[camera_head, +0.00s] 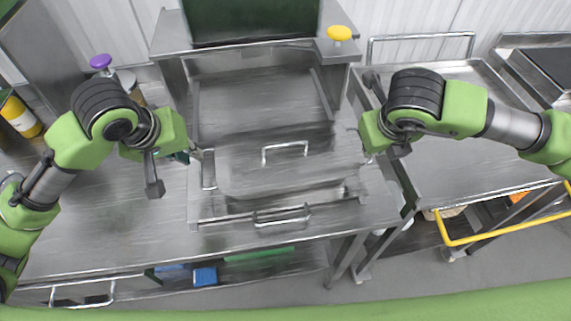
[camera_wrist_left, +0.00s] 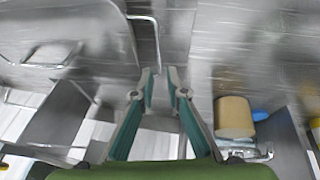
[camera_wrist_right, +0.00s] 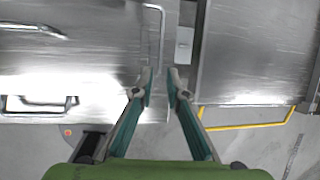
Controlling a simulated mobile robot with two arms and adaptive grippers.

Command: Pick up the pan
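The pan (camera_head: 240,178) is a wide, shiny metal vessel with a lid, in the middle of the counter in the head view. A lid handle (camera_head: 285,146) stands on top. My left gripper (camera_wrist_left: 158,76) is open at the pan's left side, its fingertips by the end of a wire side handle (camera_wrist_left: 157,35). My right gripper (camera_wrist_right: 160,76) is open at the pan's right side, its fingertips near another wire handle (camera_wrist_right: 162,30). I cannot tell how deep either handle sits between the fingers. In the head view the right fingertips are mostly hidden.
The pan sits in a metal frame with a front handle (camera_head: 282,216). A dark-backed metal unit (camera_head: 250,20) stands behind. A second metal table (camera_head: 450,150) is at the right, with a yellow rail (camera_head: 500,232). The counter's left part (camera_head: 90,225) is clear.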

